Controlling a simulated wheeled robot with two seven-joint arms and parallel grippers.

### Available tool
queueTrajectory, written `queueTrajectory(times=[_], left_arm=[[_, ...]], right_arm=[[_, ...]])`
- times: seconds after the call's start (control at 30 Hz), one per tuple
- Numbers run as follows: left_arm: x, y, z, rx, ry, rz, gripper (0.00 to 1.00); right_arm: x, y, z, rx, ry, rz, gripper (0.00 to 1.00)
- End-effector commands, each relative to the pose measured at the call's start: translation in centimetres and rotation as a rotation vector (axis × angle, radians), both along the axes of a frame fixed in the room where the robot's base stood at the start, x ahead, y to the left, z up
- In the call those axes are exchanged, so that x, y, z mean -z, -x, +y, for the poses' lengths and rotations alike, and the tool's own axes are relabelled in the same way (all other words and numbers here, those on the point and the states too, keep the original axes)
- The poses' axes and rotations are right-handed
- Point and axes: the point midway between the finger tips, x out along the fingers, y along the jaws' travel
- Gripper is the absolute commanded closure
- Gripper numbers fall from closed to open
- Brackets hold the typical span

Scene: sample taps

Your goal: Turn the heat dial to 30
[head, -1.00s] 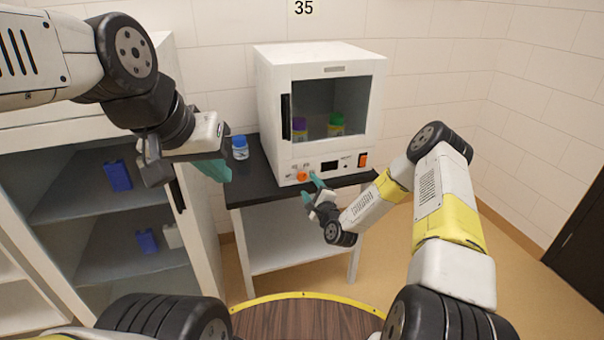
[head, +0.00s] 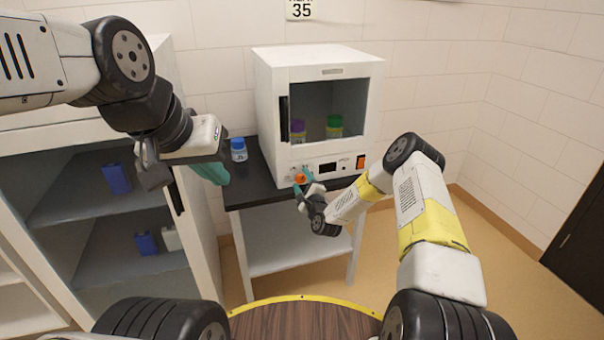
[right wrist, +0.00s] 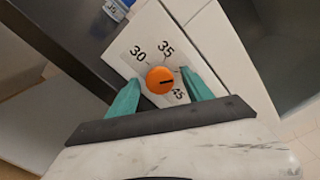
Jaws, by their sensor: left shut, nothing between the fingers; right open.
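The orange heat dial (head: 300,178) is on the lower front of a white incubator (head: 272,115). In the right wrist view, the dial (right wrist: 160,80) has a dark mark pointing right, between the 35 and 45 labels; a finger covers the plate there. The 30 label (right wrist: 138,53) is at its upper left. My right gripper (head: 303,181) is open, with teal fingers on either side of the dial; the wrist view shows the gripper (right wrist: 161,93) too. I cannot tell whether the fingers touch it. My left gripper (head: 212,172) is shut and empty, left of the incubator.
A blue-capped jar (head: 238,150) stands on the black table top (head: 252,187) beside the incubator. Purple- and green-capped jars are behind its window. An orange switch (head: 361,161) is right of the display. An open-fronted cabinet is at left.

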Motion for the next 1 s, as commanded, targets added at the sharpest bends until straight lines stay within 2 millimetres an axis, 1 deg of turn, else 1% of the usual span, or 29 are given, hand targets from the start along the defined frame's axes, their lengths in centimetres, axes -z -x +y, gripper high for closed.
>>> queueTrajectory(times=[0.03, 0.07, 0.1, 0.17, 0.3, 0.37, 0.67, 0.87, 1.0], left_arm=[[0.00, 0.00, 0.00, 0.000, 0.000, 0.000, 1.00], [0.00, 0.00, 0.00, 0.000, 0.000, 0.000, 1.00], [0.00, 0.00, 0.00, 0.000, 0.000, 0.000, 1.00], [0.00, 0.00, 0.00, 0.000, 0.000, 0.000, 1.00], [0.00, 0.00, 0.00, 0.000, 0.000, 0.000, 1.00], [0.00, 0.00, 0.00, 0.000, 0.000, 0.000, 1.00], [0.00, 0.00, 0.00, 0.000, 0.000, 0.000, 1.00], [0.00, 0.00, 0.00, 0.000, 0.000, 0.000, 1.00], [0.00, 0.00, 0.00, 0.000, 0.000, 0.000, 1.00]], right_arm=[[0.01, 0.01, 0.00, 0.000, 0.000, 0.000, 0.41], [0.00, 0.02, 0.01, 0.000, 0.000, 0.000, 0.43], [0.00, 0.02, 0.00, 0.000, 0.000, 0.000, 0.51], [-0.01, 0.02, 0.01, 0.000, 0.000, 0.000, 0.63], [-0.01, 0.03, 0.01, 0.000, 0.000, 0.000, 0.90], [-0.02, 0.02, 0.01, 0.000, 0.000, 0.000, 1.00], [-0.01, 0.04, 0.02, -0.001, 0.034, -0.012, 1.00], [0.00, 0.06, 0.04, -0.001, 0.133, -0.044, 1.00], [0.00, 0.06, 0.09, -0.002, 0.240, -0.079, 1.00]])
